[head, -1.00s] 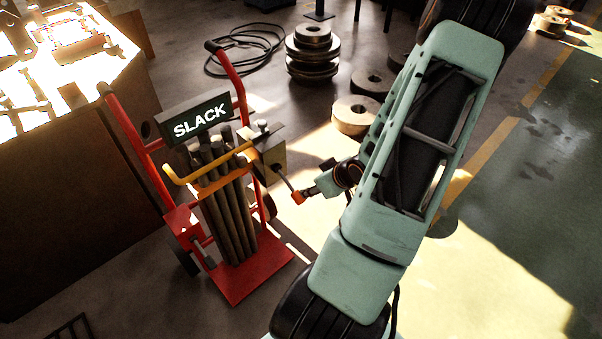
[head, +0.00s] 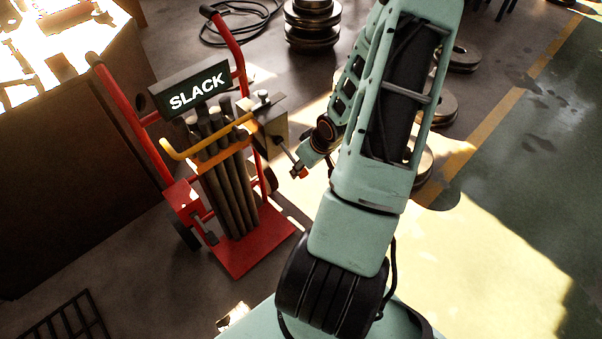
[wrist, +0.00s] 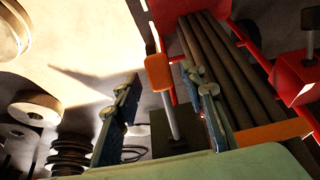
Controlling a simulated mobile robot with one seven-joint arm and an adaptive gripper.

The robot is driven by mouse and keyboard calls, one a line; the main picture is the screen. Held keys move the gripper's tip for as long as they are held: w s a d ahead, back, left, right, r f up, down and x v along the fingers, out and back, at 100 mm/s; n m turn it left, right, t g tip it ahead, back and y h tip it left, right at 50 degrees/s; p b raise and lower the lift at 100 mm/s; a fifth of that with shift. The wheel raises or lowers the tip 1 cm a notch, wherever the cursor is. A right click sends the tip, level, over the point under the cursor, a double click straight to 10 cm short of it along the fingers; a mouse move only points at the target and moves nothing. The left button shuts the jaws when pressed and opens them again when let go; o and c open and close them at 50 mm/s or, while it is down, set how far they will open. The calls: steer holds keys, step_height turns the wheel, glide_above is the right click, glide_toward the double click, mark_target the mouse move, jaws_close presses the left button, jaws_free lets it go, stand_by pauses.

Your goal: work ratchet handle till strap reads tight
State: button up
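A red hand truck (head: 262,246) carries a bundle of dark bars (head: 231,197), also in the wrist view (wrist: 212,65). An orange strap (head: 222,154) crosses the bundle. A sign (head: 197,90) above it reads "SLACK". A box-like ratchet (head: 263,122) sits at the strap's right end. Its handle (head: 288,155) slants down to the right and has an orange grip, clear in the wrist view (wrist: 158,72). My gripper (head: 303,162) is at the handle's end. In the wrist view my gripper (wrist: 161,77) has its fingers apart on either side of the grip, with gaps showing.
A bright-topped bench (head: 70,150) stands left of the hand truck. Stacked metal discs (head: 312,22) and a coiled cable (head: 238,25) lie behind. A dark grate (head: 65,318) is at lower left.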

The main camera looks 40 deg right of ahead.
steer(key=shift+b+x, duration=0.3)
steer(key=shift+x, duration=0.75)
jaws_close()
